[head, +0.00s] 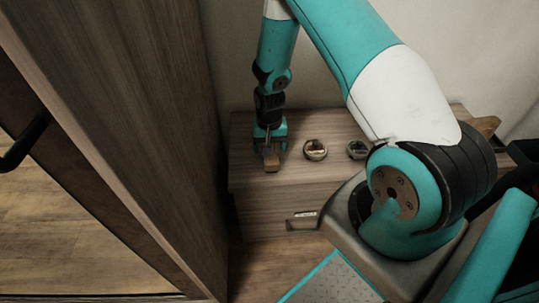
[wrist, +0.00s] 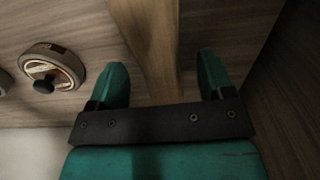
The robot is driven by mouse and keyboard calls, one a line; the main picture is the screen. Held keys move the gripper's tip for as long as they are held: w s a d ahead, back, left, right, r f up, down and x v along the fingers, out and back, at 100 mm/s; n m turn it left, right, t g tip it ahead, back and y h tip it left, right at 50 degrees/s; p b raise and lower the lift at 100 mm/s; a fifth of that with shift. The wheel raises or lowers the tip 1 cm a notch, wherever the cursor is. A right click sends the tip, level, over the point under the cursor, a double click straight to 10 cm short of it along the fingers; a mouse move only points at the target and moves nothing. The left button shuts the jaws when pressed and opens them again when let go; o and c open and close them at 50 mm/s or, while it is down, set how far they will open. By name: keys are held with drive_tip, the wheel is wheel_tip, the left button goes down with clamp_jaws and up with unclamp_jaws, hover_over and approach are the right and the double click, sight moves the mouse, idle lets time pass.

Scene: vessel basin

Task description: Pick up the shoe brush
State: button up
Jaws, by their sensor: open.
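The shoe brush (head: 271,160) looks like a light brown wooden piece lying on the low wooden cabinet's top, near its left end. In the wrist view the brush (wrist: 158,40) is a long wooden shape running from the top edge down to between my fingers; its bristles are not visible. My gripper (head: 270,143) points down over the brush. In the wrist view my gripper (wrist: 164,72) is open, with one teal finger on each side of the brush and a gap on both sides. The brush's near end is hidden behind the gripper's dark bar.
Two round tins, one (head: 315,149) nearer the brush and another (head: 357,149) further right, stand on the cabinet top (head: 242,172). A tall wooden panel (head: 150,90) rises close on the left. A wall is behind. Another wooden piece (head: 487,125) shows at the right.

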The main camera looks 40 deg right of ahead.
wheel_tip(320, 180, down, 2)
drive_tip(key=shift+c, duration=0.4)
drive_tip(key=c, duration=1)
drive_tip(key=shift+o, duration=0.2)
drive_tip(key=shift+r, duration=0.1)
wheel_tip(320, 180, up, 20)
drive_tip(key=p, duration=0.4)
